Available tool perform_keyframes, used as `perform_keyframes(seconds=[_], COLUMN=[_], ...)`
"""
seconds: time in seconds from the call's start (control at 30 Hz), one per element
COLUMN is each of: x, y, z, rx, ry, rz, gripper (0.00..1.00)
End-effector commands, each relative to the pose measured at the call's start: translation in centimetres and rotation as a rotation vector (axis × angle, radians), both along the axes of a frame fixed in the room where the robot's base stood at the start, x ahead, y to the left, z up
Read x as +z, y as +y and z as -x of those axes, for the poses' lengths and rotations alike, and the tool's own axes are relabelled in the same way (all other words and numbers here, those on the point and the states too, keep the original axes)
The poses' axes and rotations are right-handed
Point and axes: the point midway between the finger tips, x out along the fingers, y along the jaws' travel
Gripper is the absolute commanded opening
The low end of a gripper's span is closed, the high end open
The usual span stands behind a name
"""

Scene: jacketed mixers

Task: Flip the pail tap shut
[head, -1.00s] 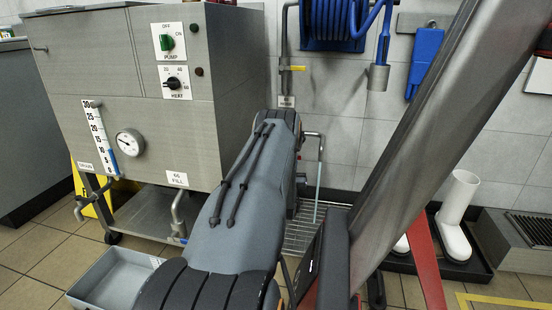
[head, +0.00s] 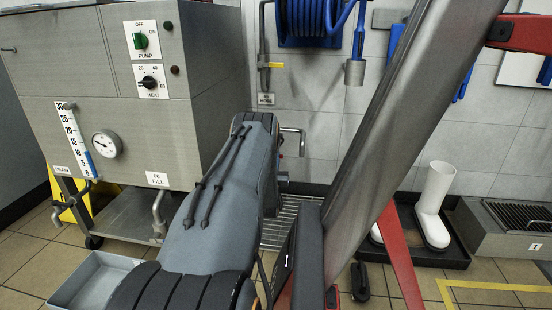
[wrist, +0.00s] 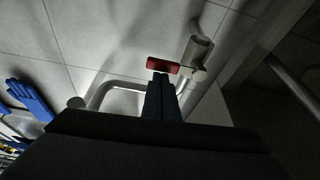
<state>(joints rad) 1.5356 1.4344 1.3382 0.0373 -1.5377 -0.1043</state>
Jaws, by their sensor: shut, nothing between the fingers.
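The tap's red handle (wrist: 162,65) shows in the wrist view, beside a grey metal valve body (wrist: 198,55) near the tiled wall. A bent metal pipe (wrist: 105,92) runs left of my gripper. My gripper (wrist: 161,76) is shut and empty, its fingertips right at the red handle; I cannot tell if they touch it. In the head view the bent spout (head: 297,131) sticks out right of my forearm, with no stream visible below it. My forearm hides the tap handle and my gripper there. No pail is clearly visible.
The steel mixer cabinet (head: 75,130) stands left of my arm, with a grey tray (head: 92,280) on the floor. A floor grate (head: 282,225) lies below the spout. A blue hose reel (head: 312,22) hangs above. White boots (head: 434,205) stand on a black tray at right.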

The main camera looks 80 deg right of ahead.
Motion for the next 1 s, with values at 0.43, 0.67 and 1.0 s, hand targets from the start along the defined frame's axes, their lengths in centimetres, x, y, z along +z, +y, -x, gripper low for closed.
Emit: perform_keyframes(seconds=[0.43, 0.67, 1.0], x=[4.0, 2.2, 0.8], y=[0.8, 5.7, 9.3], z=[-0.2, -0.5, -0.6], rx=[0.004, 0.005, 0.003], ry=[0.0, 0.001, 0.0], rz=[-0.004, -0.003, 0.001], gripper=[0.0, 0.0, 0.0])
